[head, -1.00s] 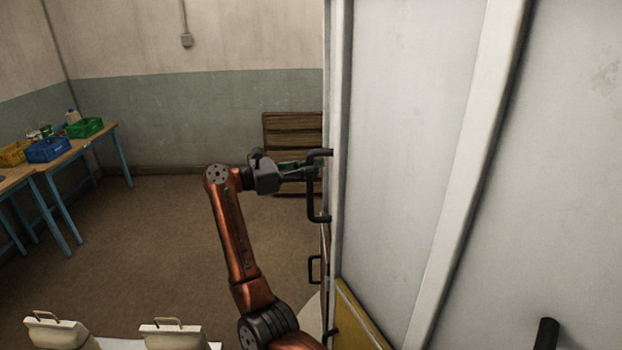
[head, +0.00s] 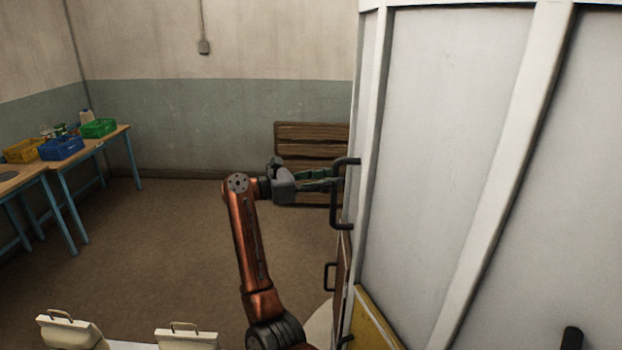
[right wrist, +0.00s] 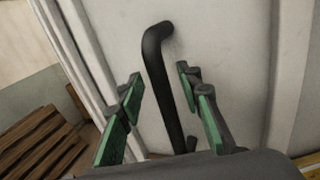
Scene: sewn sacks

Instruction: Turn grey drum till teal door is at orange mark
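The grey drum (head: 450,130), with pale panels and lighter ribs, fills the right of the head view. A black bar handle (head: 334,200) stands out from its left side; it also shows in the right wrist view (right wrist: 165,85). My right gripper (head: 334,179) is at this handle. In the right wrist view its green-padded fingers (right wrist: 159,79) are apart, with the bar between them and gaps visible on both sides. My left gripper is out of view. I see no teal door and no clearly orange mark.
A yellow panel (head: 374,322) is low at the drum. A second black handle (head: 329,276) is below the first. Wooden slats (head: 300,135) stand behind the gripper. Cream sacks (head: 187,339) are at the bottom. A table (head: 112,137) with crates is left; floor between is clear.

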